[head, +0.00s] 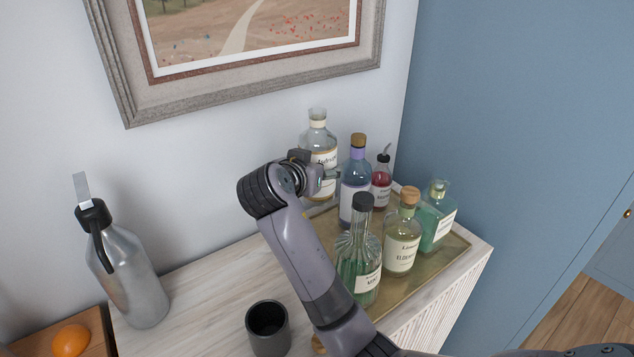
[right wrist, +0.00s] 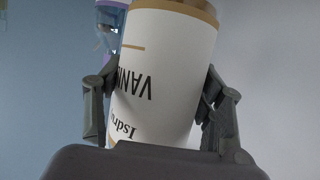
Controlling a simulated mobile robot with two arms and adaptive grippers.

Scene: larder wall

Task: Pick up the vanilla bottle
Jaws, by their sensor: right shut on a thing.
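The vanilla bottle (head: 319,140) is clear glass with a pale stopper and a white label. It stands upright at the back left of the tray area in the head view. My right gripper (head: 326,182) reaches it from the left side and is shut on it. In the right wrist view, the white, gold-edged label (right wrist: 165,65) with "VANIL" lettering, upside down, fills the space between the two fingers (right wrist: 158,110). The bottle's base is partly hidden by my gripper, so I cannot tell whether it touches the tray. My left gripper is not in view.
A brass tray (head: 425,262) holds a purple-blue bottle (head: 355,180), a red bottle (head: 381,182) and several green or yellowish bottles close by. A grey flask (head: 130,280), a dark cup (head: 268,328) and an orange (head: 71,340) stand left. A framed picture (head: 250,75) hangs behind.

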